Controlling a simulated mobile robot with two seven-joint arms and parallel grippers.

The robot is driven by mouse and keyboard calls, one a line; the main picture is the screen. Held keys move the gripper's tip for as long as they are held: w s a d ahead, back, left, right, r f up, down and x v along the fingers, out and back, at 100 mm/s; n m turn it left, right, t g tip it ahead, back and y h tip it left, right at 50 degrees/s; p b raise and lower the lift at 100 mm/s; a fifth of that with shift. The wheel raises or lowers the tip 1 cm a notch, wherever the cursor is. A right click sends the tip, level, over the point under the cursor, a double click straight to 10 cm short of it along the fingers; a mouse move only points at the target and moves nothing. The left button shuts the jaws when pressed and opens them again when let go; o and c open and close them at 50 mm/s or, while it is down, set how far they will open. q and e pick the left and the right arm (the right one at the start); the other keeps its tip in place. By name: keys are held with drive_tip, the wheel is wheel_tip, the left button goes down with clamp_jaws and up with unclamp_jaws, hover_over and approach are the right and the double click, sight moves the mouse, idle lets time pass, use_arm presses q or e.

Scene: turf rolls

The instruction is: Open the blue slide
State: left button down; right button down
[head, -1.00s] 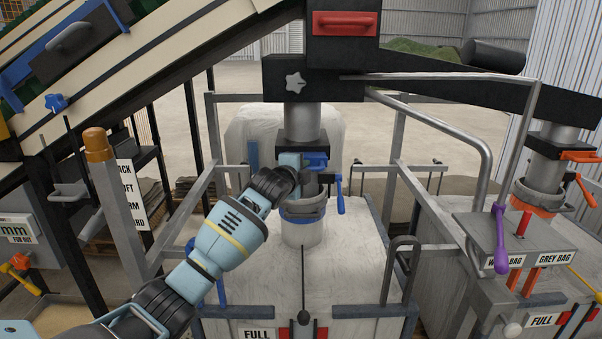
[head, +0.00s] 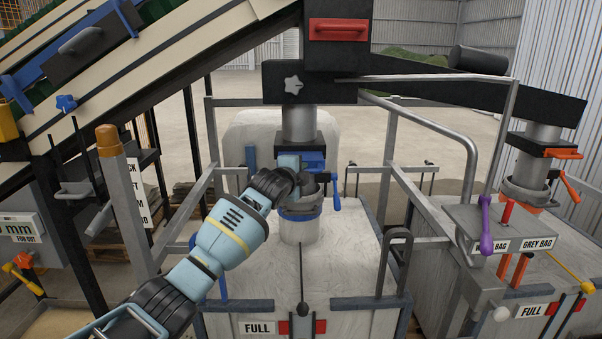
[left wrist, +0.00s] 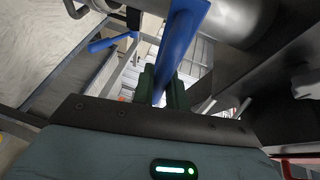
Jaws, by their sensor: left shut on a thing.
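The blue slide (head: 314,162) sits at the black housing of the middle grey spout (head: 298,123), above the white bag. My left gripper (head: 290,166) reaches it from the front left in the head view. In the left wrist view, the dark green fingers (left wrist: 163,90) are shut on the slide's blue handle bar (left wrist: 181,45). My gripper and wrist hide part of the slide in the head view. A blue lever (head: 336,192) hangs to its right. My right gripper is not in view.
A grey rail frame (head: 470,150) surrounds the spout. A blue clamp ring (head: 298,215) sits below, over the bag (head: 345,255). To the right stand a purple lever (head: 486,222) and an orange slide (head: 562,154). A post with an orange cap (head: 107,137) is at left.

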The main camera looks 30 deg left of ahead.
use_arm(q)
drive_tip(key=c, duration=1.4)
unclamp_jaws()
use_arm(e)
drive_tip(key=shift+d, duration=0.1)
use_arm(q)
drive_tip(key=p+v, duration=0.1)
drive_tip(key=v, duration=0.6)
drive_tip(key=shift+s, duration=0.35)
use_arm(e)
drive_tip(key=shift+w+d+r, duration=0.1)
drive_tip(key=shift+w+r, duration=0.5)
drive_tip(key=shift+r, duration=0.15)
